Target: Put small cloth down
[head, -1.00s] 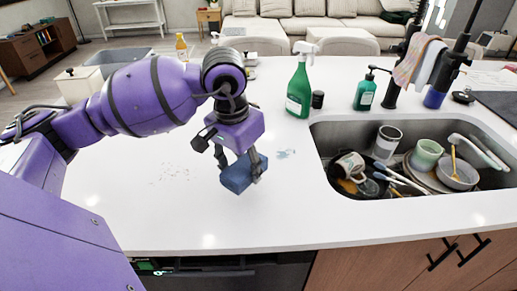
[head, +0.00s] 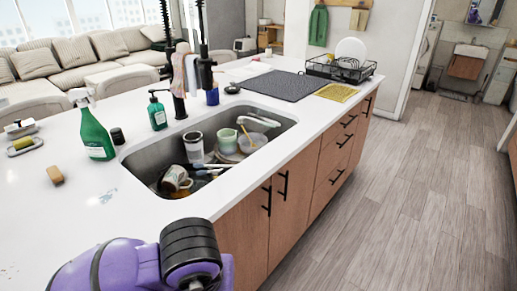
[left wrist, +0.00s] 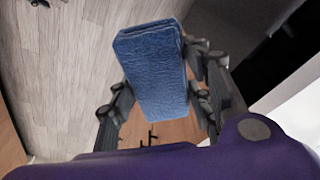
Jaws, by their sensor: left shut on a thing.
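The small cloth (left wrist: 150,55) is a blue, folded, thick rectangular block in the left wrist view. My left gripper (left wrist: 157,92) is shut on it, with a finger on each side. The cloth is held in the air, with wooden floor and brown cabinet fronts behind it. In the head view only part of my left arm (head: 130,268) shows at the bottom, beside the counter's front edge. The gripper fingers and the cloth are out of that view. My right gripper is in neither view.
A white counter (head: 60,215) holds a sink (head: 145,172) full of dishes. A green spray bottle (head: 94,130), a soap bottle (head: 157,112), a dark mat (head: 284,84), a yellow cloth (head: 337,92) and a dish rack (head: 345,68) stand around it. The wooden floor (head: 430,190) at right is clear.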

